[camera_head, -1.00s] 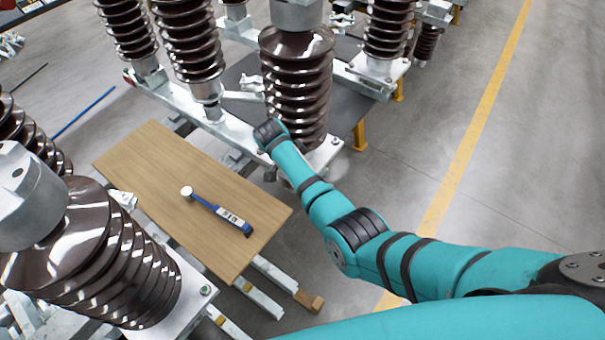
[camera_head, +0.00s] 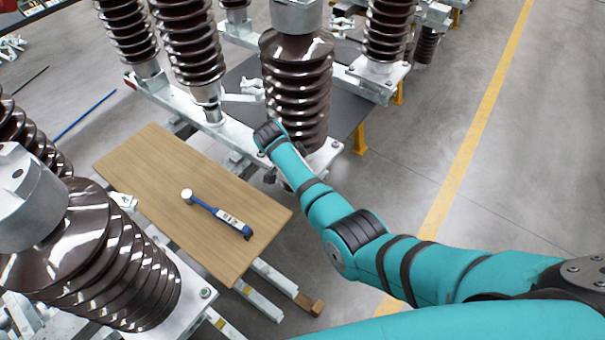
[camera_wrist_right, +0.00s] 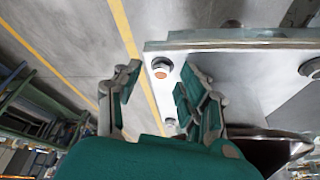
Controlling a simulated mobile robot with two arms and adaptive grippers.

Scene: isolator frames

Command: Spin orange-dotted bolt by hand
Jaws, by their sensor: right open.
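In the right wrist view, the orange-dotted bolt (camera_wrist_right: 161,69) sits near the corner of a pale metal plate (camera_wrist_right: 222,62), with an orange mark on its head. My right gripper (camera_wrist_right: 159,82) is open, one finger on each side of the bolt. The fingers look apart from the bolt head; how far above it they are is hard to tell. In the head view my right arm (camera_head: 345,235) reaches to the base of a brown ribbed insulator (camera_head: 298,90). There the right gripper and the bolt are hidden behind the arm's end. My left gripper is not in view.
A wooden board (camera_head: 150,165) bears a blue-handled tool (camera_head: 220,214). A large insulator (camera_head: 95,255) stands at the lower left, with a green-marked bolt (camera_head: 206,292) on its base. More bolts (camera_wrist_right: 171,123) show on the wrist view's plate. Open floor (camera_head: 540,170) lies right.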

